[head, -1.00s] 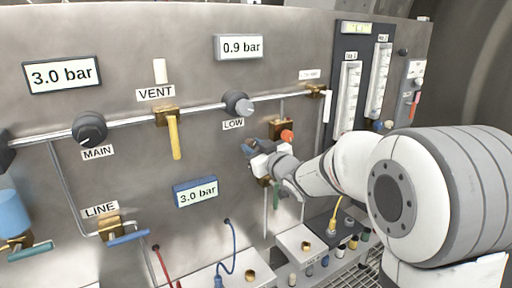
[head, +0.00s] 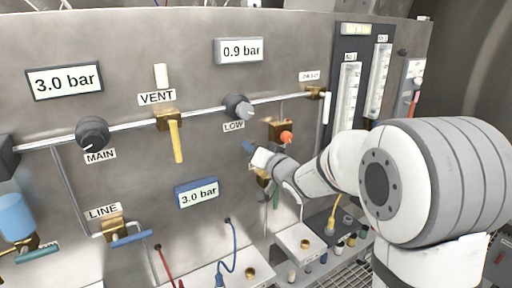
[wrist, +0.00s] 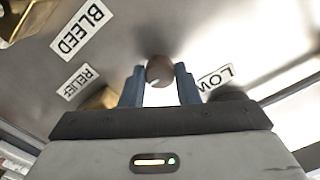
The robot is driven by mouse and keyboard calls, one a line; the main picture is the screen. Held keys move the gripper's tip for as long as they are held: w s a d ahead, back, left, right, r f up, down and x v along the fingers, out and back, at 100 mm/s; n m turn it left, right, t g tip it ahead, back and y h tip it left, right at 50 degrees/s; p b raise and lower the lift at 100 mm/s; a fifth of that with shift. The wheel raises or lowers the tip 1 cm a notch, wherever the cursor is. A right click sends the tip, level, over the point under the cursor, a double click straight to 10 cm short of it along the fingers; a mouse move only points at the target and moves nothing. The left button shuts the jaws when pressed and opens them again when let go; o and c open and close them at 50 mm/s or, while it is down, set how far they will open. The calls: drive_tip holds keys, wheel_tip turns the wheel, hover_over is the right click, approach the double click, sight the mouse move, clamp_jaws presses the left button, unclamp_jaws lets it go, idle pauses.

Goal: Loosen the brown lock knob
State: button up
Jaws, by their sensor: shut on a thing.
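The brown lock knob (wrist: 159,70) is round and sits on the steel panel. In the wrist view it is between the two blue fingertips of my gripper (wrist: 160,88), which is shut on it. In the head view my gripper (head: 250,148) is at the panel below the LOW knob, left of an orange knob on a brass block. The brown knob cannot be made out in the head view.
The orange knob (head: 286,137) is close to the right of my gripper. The LOW knob (head: 238,107) is above. A brass part (wrist: 101,98) beside the RELIEF label (wrist: 77,82) is near the left finger. A yellow VENT lever (head: 176,141) hangs farther left.

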drive_tip(key=shift+w+r+m, duration=0.1)
drive_tip(key=shift+r+m, duration=0.2)
drive_tip(key=o, duration=1)
drive_tip(key=shift+f, duration=0.2)
drive_tip(key=shift+c, duration=0.2)
drive_tip(key=shift+d, duration=0.1)
drive_tip(key=b+v, duration=0.1)
drive_tip(key=v, duration=0.6)
drive_tip(key=shift+s+d+b, duration=0.2)
drive_tip(key=shift+s+b, duration=0.15)
drive_tip(key=shift+d, duration=0.1)
